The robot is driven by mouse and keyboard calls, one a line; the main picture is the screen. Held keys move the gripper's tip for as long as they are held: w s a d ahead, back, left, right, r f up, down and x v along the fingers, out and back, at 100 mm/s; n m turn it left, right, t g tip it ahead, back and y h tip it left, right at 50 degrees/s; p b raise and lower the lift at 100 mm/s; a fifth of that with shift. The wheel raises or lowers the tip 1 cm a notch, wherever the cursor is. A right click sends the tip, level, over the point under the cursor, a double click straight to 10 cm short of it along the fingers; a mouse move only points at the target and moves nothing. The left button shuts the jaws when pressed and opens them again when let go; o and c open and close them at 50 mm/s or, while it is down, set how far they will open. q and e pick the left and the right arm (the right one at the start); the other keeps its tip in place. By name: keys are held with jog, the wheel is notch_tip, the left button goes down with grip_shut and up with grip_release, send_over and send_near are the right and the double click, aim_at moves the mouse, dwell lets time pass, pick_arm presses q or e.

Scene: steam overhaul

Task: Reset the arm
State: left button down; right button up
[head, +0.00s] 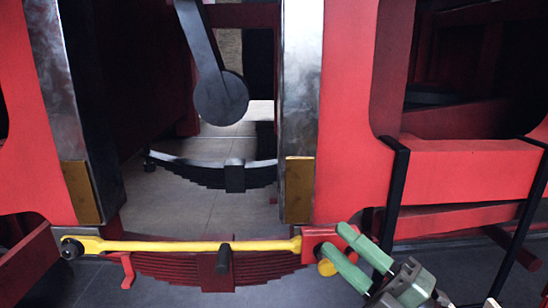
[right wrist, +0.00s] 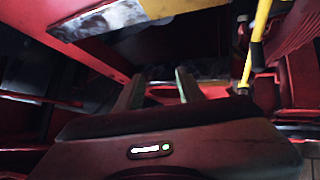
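My right gripper (head: 335,241) comes in from the lower right of the head view, its two green fingers apart with a gap between them. Its tips are beside the right end of a yellow bar (head: 190,246), in front of a red plate (head: 313,241). I cannot tell whether they touch the plate. In the right wrist view, the fingers (right wrist: 160,85) are also spread, with nothing clearly held between them. The yellow bar (right wrist: 257,35) shows there at the upper right, apart from the fingers. My left gripper is in neither view.
A red frame with metal-faced uprights (head: 302,80) surrounds an opening. A red leaf spring (head: 165,266) lies below the bar. A dark hanging lever (head: 220,98) and a black spring (head: 235,177) are farther back. Black straps (head: 396,200) stand close to my right gripper.

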jog(key=w+d+f+m+t+h, duration=0.1)
jog(key=d+f+m+t+h, duration=0.1)
jog(key=d+f+m+h, duration=0.5)
jog(key=w+d+f+m+t+h, duration=0.1)
jog(key=d+f+m+t+h, duration=0.2)
jog(key=d+m+h, duration=0.6)
jog(key=s+f+m+g+h, duration=0.35)
jog(key=f+m+g, duration=0.35)
jog(key=f, duration=0.4)
jog(key=s+a+f+m+g+y, duration=0.15)
jog(key=s+a+f+g, duration=0.3)
jog(key=s+f, duration=0.5)
jog(key=s+a+f+g+y, duration=0.25)
jog(key=s+f+g, duration=0.35)
jog(key=s+f, duration=0.4)
notch_tip(320, 180, down, 27)
jog(key=s+b, duration=0.1)
jog(key=b, duration=0.4)
jog(key=s+d+f+g+b, duration=0.1)
jog(key=s+f+b, duration=0.1)
jog(key=s+f, duration=0.7)
jog(key=s+d+f+g+b, duration=0.1)
jog(key=s+d+f+b, duration=0.1)
jog(key=s+f, duration=0.6)
notch_tip(320, 180, down, 6)
jog(key=shift+s+f+h, duration=0.1)
jog(key=shift+s+h, duration=0.25)
jog(key=shift+s, duration=0.05)
